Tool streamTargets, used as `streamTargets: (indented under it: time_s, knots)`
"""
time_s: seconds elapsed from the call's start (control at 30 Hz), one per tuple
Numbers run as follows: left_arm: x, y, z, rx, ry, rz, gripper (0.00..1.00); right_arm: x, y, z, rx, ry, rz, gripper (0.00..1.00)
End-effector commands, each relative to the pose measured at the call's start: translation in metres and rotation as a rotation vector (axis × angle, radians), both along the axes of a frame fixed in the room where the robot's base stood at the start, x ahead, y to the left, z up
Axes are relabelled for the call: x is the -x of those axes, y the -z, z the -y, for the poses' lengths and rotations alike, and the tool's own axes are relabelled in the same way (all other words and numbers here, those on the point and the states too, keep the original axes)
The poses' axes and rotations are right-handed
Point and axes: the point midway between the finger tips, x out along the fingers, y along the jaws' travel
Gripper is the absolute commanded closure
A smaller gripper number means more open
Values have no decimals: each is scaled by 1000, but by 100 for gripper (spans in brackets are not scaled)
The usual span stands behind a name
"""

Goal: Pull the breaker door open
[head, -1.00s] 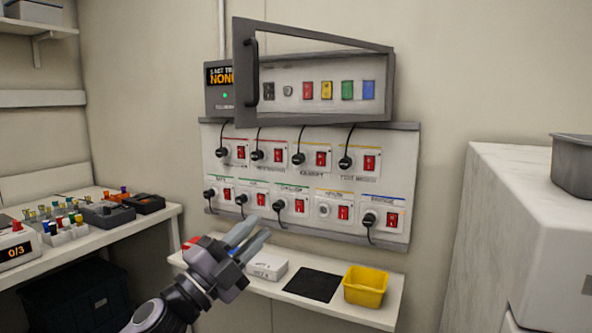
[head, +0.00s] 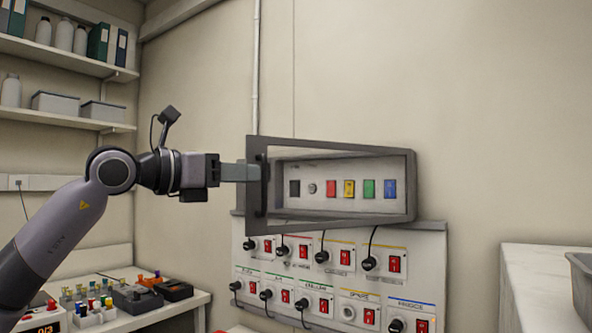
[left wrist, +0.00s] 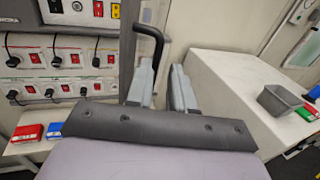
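The breaker door (head: 330,144) is a dark grey frame on the wall box and stands ajar. Its left edge is swung out from the box. Its black handle (head: 262,185) is an upright bar on that left edge. My left gripper (head: 250,172) reaches in from the left at handle height, its fingertips at the door's left edge. In the left wrist view its two fingers (left wrist: 162,80) are apart. The handle (left wrist: 155,42) shows there just beyond the left finger, near the gap; contact cannot be told. My right gripper is not in view.
Below the box is a panel of red switches and black plugs (head: 330,275). A bench with coloured vials (head: 110,300) is at lower left. A white cabinet (head: 540,262) with a grey bin (head: 582,285) stands at right. Shelves (head: 75,55) hang at upper left.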

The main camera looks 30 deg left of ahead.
Motion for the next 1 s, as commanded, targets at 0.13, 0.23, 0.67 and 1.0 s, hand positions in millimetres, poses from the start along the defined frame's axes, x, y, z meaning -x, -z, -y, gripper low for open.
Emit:
streamTargets:
  time_s: [0.13,0.23,0.67,1.0]
  knots:
    - [-2,-6,-6,-12,-26,5,78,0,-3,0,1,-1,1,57]
    - [-13,-7,-1,-11,-24,3,78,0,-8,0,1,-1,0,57]
    - [-62,-5,18,-11,-23,5,78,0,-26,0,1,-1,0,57]
    - [-64,-4,19,-11,-23,6,98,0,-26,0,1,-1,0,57]
